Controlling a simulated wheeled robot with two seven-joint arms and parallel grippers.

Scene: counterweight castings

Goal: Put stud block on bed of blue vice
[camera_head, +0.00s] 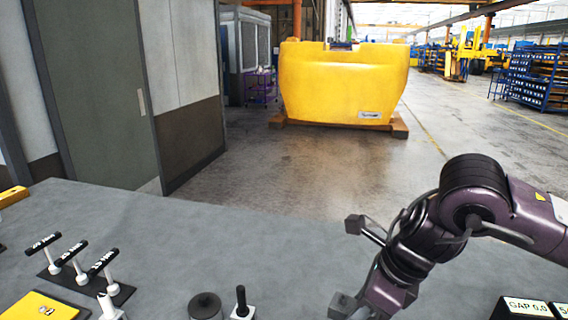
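My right gripper (347,265) reaches in from the right over the grey table. Its two fingers are spread wide apart, with bare table between them and nothing held. No blue vice shows in this view. I cannot make out a stud block for certain. My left gripper is not in view.
Several black-and-white T-handles (70,253) stand on a dark base at the left. A yellow plate (38,306) lies in front of them. A "GAP 6.0" sign (526,307) is at the bottom right. The table's middle (230,240) is clear. A yellow casting (343,83) stands on the floor beyond.

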